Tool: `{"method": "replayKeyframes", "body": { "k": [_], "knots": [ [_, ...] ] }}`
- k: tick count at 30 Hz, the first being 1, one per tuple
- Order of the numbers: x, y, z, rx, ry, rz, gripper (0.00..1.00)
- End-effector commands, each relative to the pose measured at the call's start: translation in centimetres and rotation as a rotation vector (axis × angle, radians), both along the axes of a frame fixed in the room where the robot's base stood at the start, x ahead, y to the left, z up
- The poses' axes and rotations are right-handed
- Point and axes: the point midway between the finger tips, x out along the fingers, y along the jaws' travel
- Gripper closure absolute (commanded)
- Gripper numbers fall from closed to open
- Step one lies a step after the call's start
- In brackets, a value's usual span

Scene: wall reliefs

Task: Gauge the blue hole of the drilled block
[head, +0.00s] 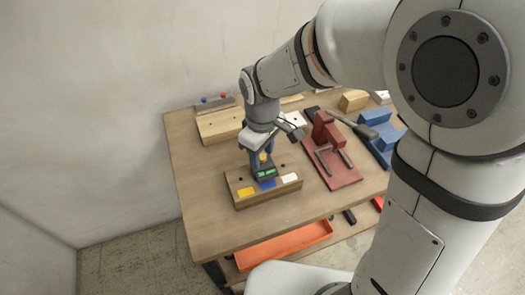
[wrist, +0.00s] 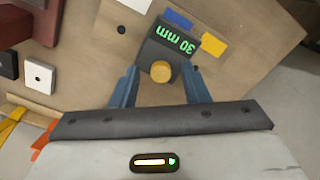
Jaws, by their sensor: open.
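The drilled block (head: 240,198) is a wooden block near the table's front left, with yellow, blue and white labels along its front edge. A dark gauge (head: 266,173) with a yellow knob stands on it behind the blue label (head: 267,184), covering the middle hole. In the wrist view the gauge (wrist: 180,38) reads "30 mm" in green, upside down. My gripper (head: 262,156) is over the gauge. In the wrist view its blue fingers (wrist: 160,72) are apart, one on each side of the yellow knob, with gaps showing. How deep the gauge sits is hidden.
A red fixture (head: 328,140) stands to the right on the table, with a blue fixture (head: 380,131) beyond it. A wooden block (head: 217,125) lies behind. An orange tray (head: 285,244) sits below the table's front edge. A wall rises at the left.

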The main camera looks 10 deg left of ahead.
Motion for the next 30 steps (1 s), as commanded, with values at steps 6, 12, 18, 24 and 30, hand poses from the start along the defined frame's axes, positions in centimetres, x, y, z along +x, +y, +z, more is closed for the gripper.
{"method": "replayKeyframes", "body": {
  "k": [6,12,18,24,30],
  "knots": [
    [-0.02,0.01,0.03,0.0,0.0,0.0,0.66],
    [-0.03,0.01,0.04,0.0,0.0,0.001,0.82],
    [-0.04,0.04,0.05,0.0,0.0,0.001,0.99],
    [-0.04,0.05,0.05,0.0,0.0,0.001,1.0],
    [-0.04,0.08,0.46,0.0,0.0,0.002,1.0]
  ]
}}
